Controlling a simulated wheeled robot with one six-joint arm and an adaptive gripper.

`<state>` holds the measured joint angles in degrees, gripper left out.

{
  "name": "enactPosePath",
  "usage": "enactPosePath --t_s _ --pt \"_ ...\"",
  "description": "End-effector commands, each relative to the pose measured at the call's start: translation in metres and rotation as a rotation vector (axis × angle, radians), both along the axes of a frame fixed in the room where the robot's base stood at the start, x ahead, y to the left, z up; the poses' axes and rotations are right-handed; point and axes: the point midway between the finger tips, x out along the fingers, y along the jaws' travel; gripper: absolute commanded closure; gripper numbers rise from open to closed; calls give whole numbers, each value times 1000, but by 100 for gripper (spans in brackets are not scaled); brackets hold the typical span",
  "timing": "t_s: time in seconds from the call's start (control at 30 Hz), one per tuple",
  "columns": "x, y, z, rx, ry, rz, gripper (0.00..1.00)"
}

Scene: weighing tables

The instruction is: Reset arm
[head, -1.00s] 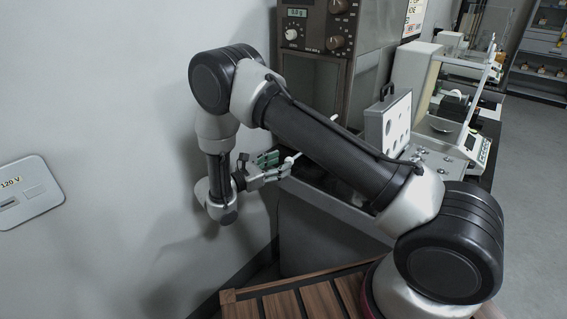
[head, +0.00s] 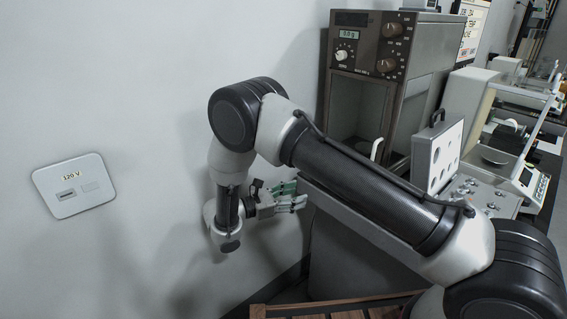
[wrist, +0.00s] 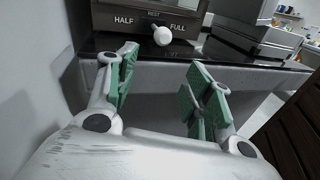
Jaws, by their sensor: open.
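My gripper (head: 291,194) is at the end of my bent arm, near the wall and left of the bench front. It is open. In the wrist view my gripper (wrist: 160,92) shows its green finger pads well apart with nothing between them. Past the fingertips a white round knob (wrist: 162,36) sits between the words HALF and FULL on the front of a brown balance. In the head view my arm covers part of the bench and the balance's lower front.
A brown balance (head: 423,90) with dials stands on the dark bench. Right of it are an open weight case (head: 437,155) and a white balance (head: 540,185). A wall socket plate marked 120 V (head: 74,186) is at left. A wooden slatted surface (head: 340,308) lies below.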

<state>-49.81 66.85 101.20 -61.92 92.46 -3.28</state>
Motion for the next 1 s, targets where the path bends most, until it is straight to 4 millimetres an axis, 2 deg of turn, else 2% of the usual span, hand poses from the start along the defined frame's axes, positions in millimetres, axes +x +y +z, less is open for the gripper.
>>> enactPosePath --t_s 0.13,0.2,0.27,0.37,0.57,0.8,1.0 --pt "-33 -28 -28 61 68 -97 49" --pt "-57 -43 -24 143 88 -187 49" --pt "-70 -54 -13 211 86 -258 49" --pt "-86 -70 7 320 69 -367 49" --pt "-118 -104 62 581 -14 -604 49" --pt "-161 -147 134 943 -198 -888 49" --pt "-197 -179 186 1230 -393 -1067 49"
